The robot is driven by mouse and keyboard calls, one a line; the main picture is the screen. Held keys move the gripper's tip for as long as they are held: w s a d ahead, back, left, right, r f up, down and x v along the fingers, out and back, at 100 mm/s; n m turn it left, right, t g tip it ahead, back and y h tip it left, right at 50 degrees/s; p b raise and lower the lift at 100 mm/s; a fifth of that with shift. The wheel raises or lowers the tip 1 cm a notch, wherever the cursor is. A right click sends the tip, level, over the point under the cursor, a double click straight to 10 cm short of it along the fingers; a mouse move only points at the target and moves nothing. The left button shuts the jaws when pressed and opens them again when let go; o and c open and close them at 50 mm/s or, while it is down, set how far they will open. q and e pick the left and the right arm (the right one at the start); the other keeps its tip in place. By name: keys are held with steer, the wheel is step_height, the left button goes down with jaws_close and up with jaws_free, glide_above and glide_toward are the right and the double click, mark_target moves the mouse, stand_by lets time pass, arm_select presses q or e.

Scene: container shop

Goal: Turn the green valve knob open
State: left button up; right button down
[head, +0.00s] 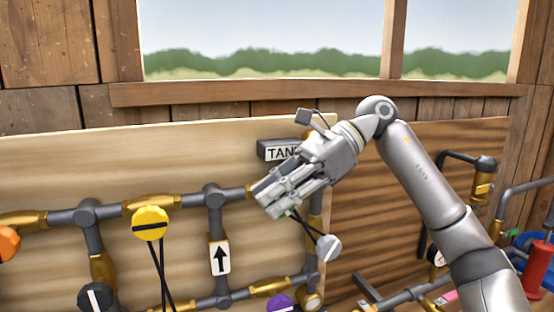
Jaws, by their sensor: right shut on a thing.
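The green valve knob (284,214) is almost wholly hidden behind my right gripper; only a sliver of green shows below the fingers. It sits on the upper pipe run of the wooden panel, under the "TANK" label (275,152), whose right end my gripper covers. My right gripper (273,199) comes in from the right and is shut on the knob. How far the knob is turned cannot be seen. My left gripper is not in view.
A yellow knob (150,223), an orange knob (8,243), a purple knob (279,304) and a grey-white knob (328,248) are on the pipes nearby. An arrow plate (220,258) is on a vertical pipe. A red cylinder (538,266) stands at the far right.

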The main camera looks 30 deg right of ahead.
steer(key=h+p, duration=0.2)
steer(key=p, duration=0.1)
steer(key=g+h+p, duration=0.1)
steer(key=h+p, duration=0.1)
steer(key=p, duration=0.1)
steer(key=h+p, duration=0.3)
steer(key=p, duration=0.1)
steer(key=shift+w+a+f+g, duration=0.1)
steer(key=shift+a+g, duration=0.2)
steer(key=shift+a, duration=0.1)
steer(key=h, duration=0.1)
steer(key=h+p, duration=0.1)
steer(key=shift+f+g+h+p, duration=0.3)
steer(key=shift+f+h, duration=0.35)
steer(key=shift+h, duration=0.45)
steer(key=shift+f+p, duration=0.1)
steer(key=shift+p, duration=0.2)
steer(key=c, duration=1.7)
jaws_free()
steer(key=shift+a+r, duration=0.15)
steer(key=shift+r, duration=5.85)
